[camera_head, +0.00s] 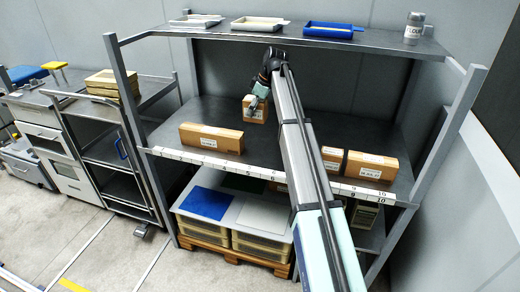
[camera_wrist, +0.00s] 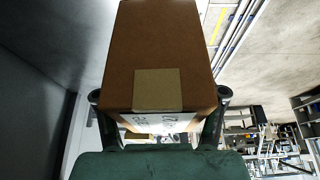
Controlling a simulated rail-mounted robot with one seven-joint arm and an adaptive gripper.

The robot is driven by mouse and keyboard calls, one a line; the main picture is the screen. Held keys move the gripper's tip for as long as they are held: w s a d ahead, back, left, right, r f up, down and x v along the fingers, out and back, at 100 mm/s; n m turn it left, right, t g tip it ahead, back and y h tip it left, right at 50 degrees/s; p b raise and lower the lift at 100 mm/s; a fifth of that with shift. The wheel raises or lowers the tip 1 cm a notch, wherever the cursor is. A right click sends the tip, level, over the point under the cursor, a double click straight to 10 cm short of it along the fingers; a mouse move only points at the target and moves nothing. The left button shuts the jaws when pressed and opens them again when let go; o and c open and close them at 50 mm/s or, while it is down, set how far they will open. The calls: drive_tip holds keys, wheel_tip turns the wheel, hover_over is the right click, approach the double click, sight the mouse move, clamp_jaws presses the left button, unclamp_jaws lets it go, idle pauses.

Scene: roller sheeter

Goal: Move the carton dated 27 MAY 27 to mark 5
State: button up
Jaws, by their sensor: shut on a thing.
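My gripper (camera_head: 257,97) is shut on a small brown carton (camera_head: 254,112) over the middle shelf, toward its back. In the wrist view the carton (camera_wrist: 165,45) fills the space between the two fingers, with a tan tape patch and part of a white label showing. Its date cannot be read, and I cannot tell whether it touches the shelf. Number marks run along the shelf's white front strip (camera_head: 220,163); mark 5 is left of my arm. A long carton (camera_head: 211,138) stands left of it. A small carton (camera_head: 331,158) and a wider one (camera_head: 372,165) stand right of my arm.
The middle shelf (camera_head: 180,115) has bare room behind the long carton and around mark 5. My arm hides part of the shelf. The upper shelf (camera_head: 290,37) holds trays and a flour shaker (camera_head: 414,28). A corner post (camera_head: 440,140) bounds the right.

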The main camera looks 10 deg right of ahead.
wheel_tip(320, 180, down, 18)
drive_tip(key=p, duration=0.4)
drive_tip(key=shift+r, duration=0.15)
drive_tip(key=shift+f, duration=0.2)
drive_tip(key=o, duration=1.3)
drive_tip(key=shift+r, duration=0.1)
drive_tip(key=b+v, duration=0.3)
drive_tip(key=v, duration=0.9)
drive_tip(key=shift+r, duration=0.1)
